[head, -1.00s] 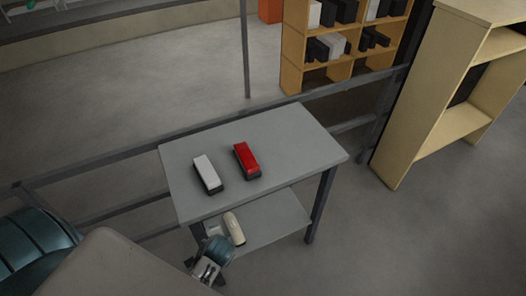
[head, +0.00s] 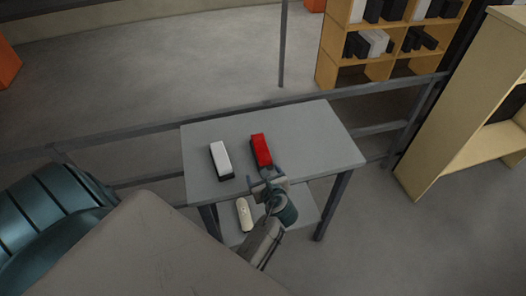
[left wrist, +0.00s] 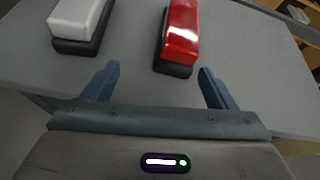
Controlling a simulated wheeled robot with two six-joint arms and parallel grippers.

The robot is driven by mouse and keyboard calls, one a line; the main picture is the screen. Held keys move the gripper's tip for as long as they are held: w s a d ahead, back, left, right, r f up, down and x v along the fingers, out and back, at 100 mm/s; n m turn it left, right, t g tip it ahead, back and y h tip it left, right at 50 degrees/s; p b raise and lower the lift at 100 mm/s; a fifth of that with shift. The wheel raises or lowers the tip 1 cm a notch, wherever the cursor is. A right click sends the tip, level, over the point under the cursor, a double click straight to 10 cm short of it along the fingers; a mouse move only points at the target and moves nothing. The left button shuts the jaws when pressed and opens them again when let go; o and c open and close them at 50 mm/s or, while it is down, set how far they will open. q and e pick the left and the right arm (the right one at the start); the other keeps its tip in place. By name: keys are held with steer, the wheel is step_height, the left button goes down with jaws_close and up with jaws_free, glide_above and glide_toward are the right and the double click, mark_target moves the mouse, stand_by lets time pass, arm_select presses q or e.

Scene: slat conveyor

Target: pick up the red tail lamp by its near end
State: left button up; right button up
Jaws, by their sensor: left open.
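The red tail lamp (head: 261,149), a red block on a black base, lies on the grey table (head: 310,135). In the left wrist view the lamp (left wrist: 181,30) is at the top, right of centre, with its near end just beyond the fingertips. My left gripper (head: 265,178) is open and empty at the table's front edge, close to the lamp's near end. In the left wrist view its fingers (left wrist: 157,70) stand wide apart, the right one nearer the lamp. My right gripper is not in view.
A white lamp (head: 220,157) on a black base lies left of the red one, with a gap between them. A cream object (head: 244,214) lies on the lower shelf. A railing (head: 375,83) runs behind the table. The table's right side is clear.

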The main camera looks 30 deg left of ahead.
mark_target(265, 165)
arm_select(q)
steer(key=shift+w+d+m, duration=0.4)
steer(key=shift+w+m, duration=0.3)
steer(key=shift+m, duration=0.1)
steer(key=shift+w+m+t, duration=0.25)
steer(key=shift+m+t, duration=0.05)
steer(key=shift+t, duration=0.1)
steer(key=b+x, duration=0.3)
steer(key=x, duration=0.2)
steer(key=shift+s+b, duration=0.15)
steer(key=shift+b, duration=0.15)
steer(key=shift+w+a+f, duration=0.1)
steer(key=shift+w+a, duration=0.1)
steer(key=shift+w, duration=0.05)
steer(key=b+x, duration=0.5)
steer(key=shift+w+d, duration=0.1)
steer(key=shift+w, duration=0.05)
steer(key=c, duration=1.2)
